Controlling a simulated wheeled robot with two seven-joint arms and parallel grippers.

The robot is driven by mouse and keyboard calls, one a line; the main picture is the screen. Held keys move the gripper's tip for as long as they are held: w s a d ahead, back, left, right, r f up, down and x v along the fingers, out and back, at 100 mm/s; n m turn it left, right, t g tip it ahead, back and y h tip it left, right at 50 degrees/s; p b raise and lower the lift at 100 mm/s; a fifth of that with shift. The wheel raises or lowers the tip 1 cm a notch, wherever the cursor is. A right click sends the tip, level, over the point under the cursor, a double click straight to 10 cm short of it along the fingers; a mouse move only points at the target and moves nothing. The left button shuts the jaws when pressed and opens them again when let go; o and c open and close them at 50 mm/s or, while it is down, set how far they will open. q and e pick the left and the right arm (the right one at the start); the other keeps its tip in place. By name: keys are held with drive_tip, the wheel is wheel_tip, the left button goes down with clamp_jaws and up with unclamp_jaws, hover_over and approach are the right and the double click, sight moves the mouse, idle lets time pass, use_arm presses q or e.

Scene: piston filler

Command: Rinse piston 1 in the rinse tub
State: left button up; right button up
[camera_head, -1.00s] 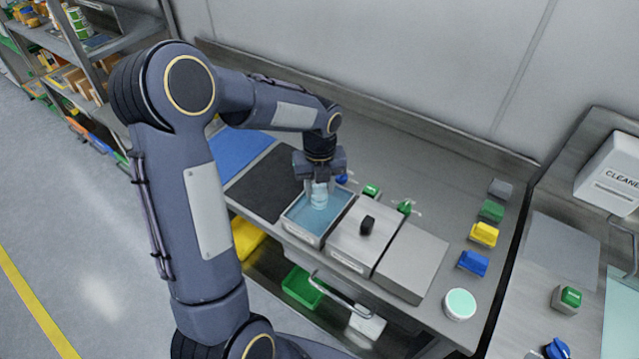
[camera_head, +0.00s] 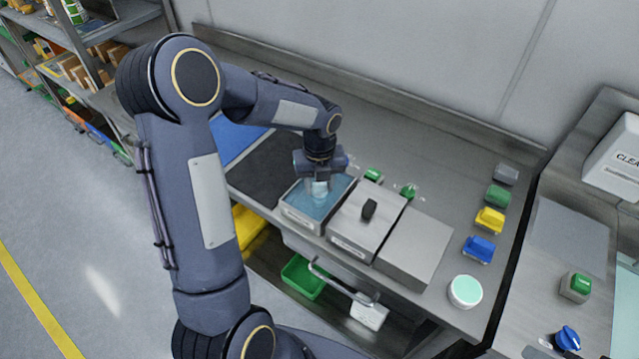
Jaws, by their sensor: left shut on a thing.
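The rinse tub (camera_head: 304,222) is an open steel tub of blue liquid on the steel bench. My left gripper (camera_head: 319,182) points down over it, shut on a pale, whitish piece, which I take to be piston 1 (camera_head: 320,189). The lower end of the piece is at or in the liquid; the exact depth is hard to tell. The fingers hide part of it. My right gripper is not in view.
Beside the tub stand a lidded steel tub (camera_head: 362,225) with a black knob and a plain steel box (camera_head: 414,250). A black mat (camera_head: 270,172) lies left of the tub. Coloured blocks and a round white pot (camera_head: 465,291) line the bench's right side.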

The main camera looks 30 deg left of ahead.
use_arm(q)
drive_tip(key=shift+s, duration=0.15)
drive_tip(key=shift+s, duration=0.45)
drive_tip(key=shift+w+p, duration=0.35)
drive_tip(key=shift+w, duration=0.85)
drive_tip(key=shift+s, duration=0.1)
drive_tip(key=shift+s, duration=1.1)
drive_tip(key=shift+w, duration=0.1)
drive_tip(key=shift+w, duration=1.1)
drive_tip(key=shift+s, duration=0.1)
